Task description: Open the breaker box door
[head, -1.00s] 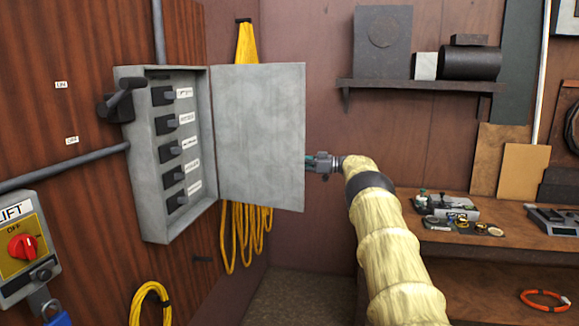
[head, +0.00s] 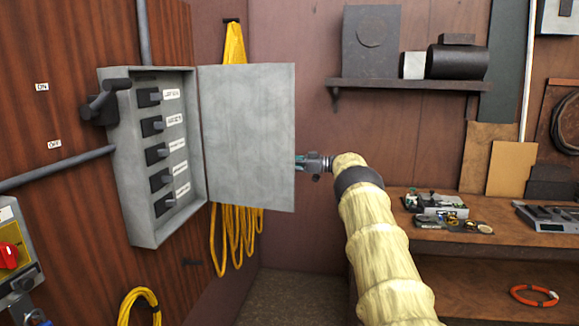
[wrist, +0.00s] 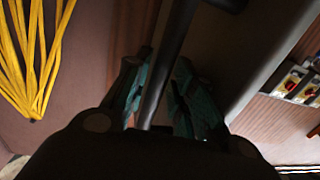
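The grey breaker box (head: 160,225) is on the wood wall at the left in the head view. Its door (head: 245,135) stands wide open, swung out to the right, and several dark breaker switches show inside. My gripper (head: 300,162) is at the door's free right edge, partly hidden behind it. In the wrist view, the teal-padded fingers of my gripper (wrist: 160,95) are apart, on either side of a dark bar (wrist: 172,55), apparently the door's handle. A narrow gap seems to show beside the bar. The door's far face is hidden in the head view.
A yellow cable (head: 233,240) hangs behind the door. The lift control box (head: 12,250) with a red knob is at the lower left. A shelf (head: 410,84) and a workbench (head: 480,238) with tools are at the right. Floor shows between wall and bench.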

